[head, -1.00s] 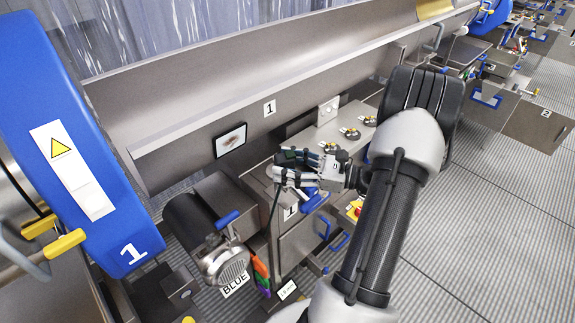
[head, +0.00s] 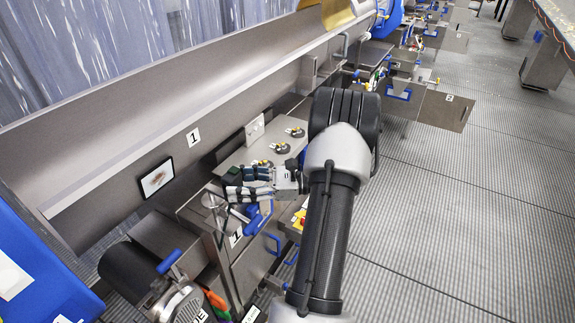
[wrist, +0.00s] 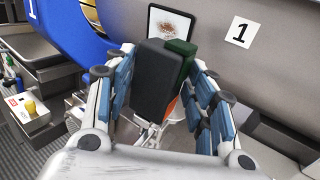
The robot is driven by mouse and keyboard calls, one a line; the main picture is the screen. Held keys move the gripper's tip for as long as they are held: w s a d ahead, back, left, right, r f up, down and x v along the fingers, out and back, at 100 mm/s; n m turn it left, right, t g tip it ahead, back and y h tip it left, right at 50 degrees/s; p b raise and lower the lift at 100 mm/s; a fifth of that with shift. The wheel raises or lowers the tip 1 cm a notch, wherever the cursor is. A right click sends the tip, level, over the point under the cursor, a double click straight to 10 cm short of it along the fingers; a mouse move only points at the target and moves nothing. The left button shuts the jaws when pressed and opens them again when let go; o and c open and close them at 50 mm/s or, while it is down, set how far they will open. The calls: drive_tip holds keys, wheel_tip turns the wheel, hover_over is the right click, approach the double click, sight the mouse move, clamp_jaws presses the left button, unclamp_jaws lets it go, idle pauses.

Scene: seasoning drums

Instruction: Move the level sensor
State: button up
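A block-shaped device, black with a dark green part, taken as the level sensor (wrist: 157,78), sits between my fingers in the wrist view. In the head view its dark green top (head: 232,174) shows at the fingertips; the rest is mostly hidden. My gripper (head: 248,182) reaches left over the metal cabinet beside the long drum. In the wrist view my gripper (wrist: 163,85) has a blue-padded finger close along each side of the device and looks shut on it. Exact pad contact is hard to see.
A motor (head: 178,300) stands front left.

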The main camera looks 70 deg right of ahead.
drive_tip(key=s+d+b, duration=0.1)
drive_tip(key=s+d, duration=0.7)
drive_tip(key=d, duration=0.4)
drive_tip(key=shift+d, duration=0.15)
idle(0.9)
idle(0.5)
drive_tip(key=v, duration=0.7)
drive_tip(key=shift+s, duration=0.3)
drive_tip(key=shift+d, duration=0.1)
drive_tip(key=shift+c, duration=0.2)
